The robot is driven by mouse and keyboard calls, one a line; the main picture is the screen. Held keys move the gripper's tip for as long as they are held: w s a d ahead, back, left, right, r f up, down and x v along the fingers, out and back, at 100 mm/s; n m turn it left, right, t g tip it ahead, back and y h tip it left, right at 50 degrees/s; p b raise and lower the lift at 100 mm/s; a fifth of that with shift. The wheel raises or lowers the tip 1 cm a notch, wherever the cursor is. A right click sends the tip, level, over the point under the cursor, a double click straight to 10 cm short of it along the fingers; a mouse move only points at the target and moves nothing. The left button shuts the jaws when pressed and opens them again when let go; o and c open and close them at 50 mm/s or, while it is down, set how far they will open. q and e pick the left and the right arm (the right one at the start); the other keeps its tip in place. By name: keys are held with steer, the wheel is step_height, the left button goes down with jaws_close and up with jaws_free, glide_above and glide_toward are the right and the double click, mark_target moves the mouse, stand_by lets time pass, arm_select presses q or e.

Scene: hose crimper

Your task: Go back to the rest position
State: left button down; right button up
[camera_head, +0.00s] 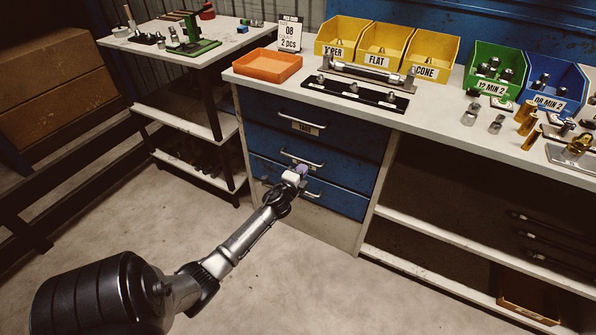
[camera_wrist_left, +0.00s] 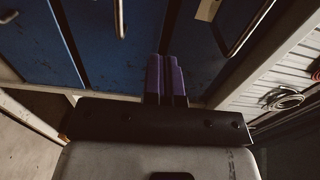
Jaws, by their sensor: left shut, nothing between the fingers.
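My left arm reaches in from the lower left of the head view. Its gripper (camera_head: 301,170) is in front of the blue drawer unit (camera_head: 268,140), at about the height of the lower drawers. The gripper is shut and empty. In the left wrist view its two purple fingers (camera_wrist_left: 166,80) lie side by side, with blue drawer fronts (camera_wrist_left: 115,40) beyond them. I cannot tell whether the fingertips touch the drawer front. My right gripper is not in view.
The workbench (camera_head: 420,118) above holds an orange tray (camera_head: 268,65), yellow bins (camera_head: 383,46), a green bin (camera_head: 496,70), a blue bin (camera_head: 553,83) and loose fittings. A side table (camera_head: 148,47) carries a green tool (camera_head: 195,38). The floor (camera_head: 270,270) around my arm looks clear.

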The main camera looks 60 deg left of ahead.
arm_select(q)
steer(key=v, duration=0.2)
steer(key=shift+s+d+f, duration=0.1)
steer(key=shift+s+d, duration=0.05)
steer(key=shift+s, duration=0.1)
